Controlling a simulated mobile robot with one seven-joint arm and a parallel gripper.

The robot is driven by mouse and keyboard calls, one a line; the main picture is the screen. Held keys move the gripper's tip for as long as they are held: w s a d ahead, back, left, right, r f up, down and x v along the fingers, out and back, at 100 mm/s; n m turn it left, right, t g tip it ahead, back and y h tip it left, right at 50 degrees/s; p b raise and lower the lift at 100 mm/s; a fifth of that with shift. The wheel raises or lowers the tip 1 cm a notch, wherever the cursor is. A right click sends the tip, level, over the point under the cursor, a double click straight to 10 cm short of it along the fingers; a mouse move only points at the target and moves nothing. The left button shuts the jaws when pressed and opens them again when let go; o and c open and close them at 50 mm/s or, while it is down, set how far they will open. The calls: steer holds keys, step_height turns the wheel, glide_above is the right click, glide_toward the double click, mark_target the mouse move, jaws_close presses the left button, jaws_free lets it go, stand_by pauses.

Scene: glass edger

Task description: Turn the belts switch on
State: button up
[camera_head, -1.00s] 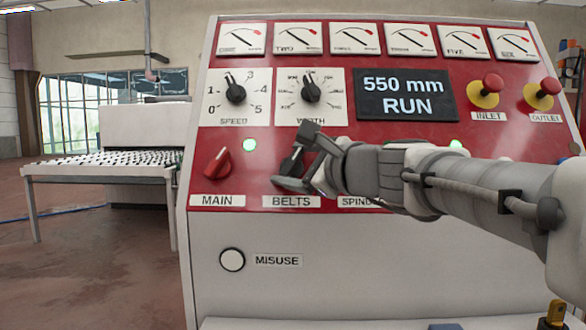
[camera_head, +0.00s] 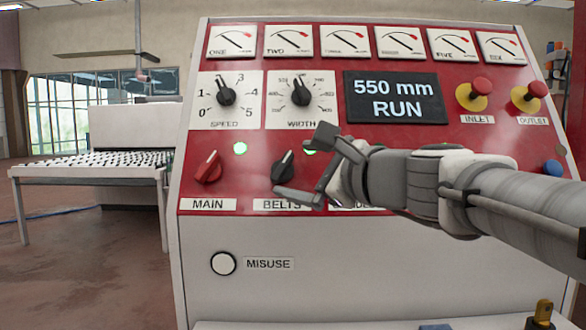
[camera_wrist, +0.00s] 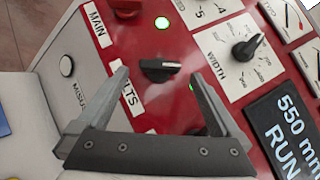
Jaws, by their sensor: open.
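The belts switch (camera_head: 284,167) is a dark rotary knob above the BELTS label (camera_head: 277,204) on the red panel. Its pointer leans up and to the right, with a pale mark at the tip. A lit green lamp (camera_head: 311,151) shows close to its upper right. In the wrist view, the belts switch (camera_wrist: 162,70) lies across the picture just ahead of the fingertips, near the middle of their gap. My gripper (camera_head: 308,165) is open, empty and to the right of the knob; I see no contact. The arm hides the panel to the right of it.
The red main switch (camera_head: 208,168) stands to the left, with a lit green lamp (camera_head: 240,148) above it. The speed (camera_head: 225,92) and width (camera_head: 300,92) knobs are above. The display (camera_head: 395,97) reads 550 mm RUN. The misuse button (camera_head: 223,263) is below.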

steer(key=f+p+v, duration=0.1)
steer(key=v, duration=1.1)
steer(key=shift+s+r+p, duration=0.25)
steer(key=shift+r+p, duration=0.15)
steer(key=shift+r, duration=0.1)
steer(key=shift+d, duration=0.15)
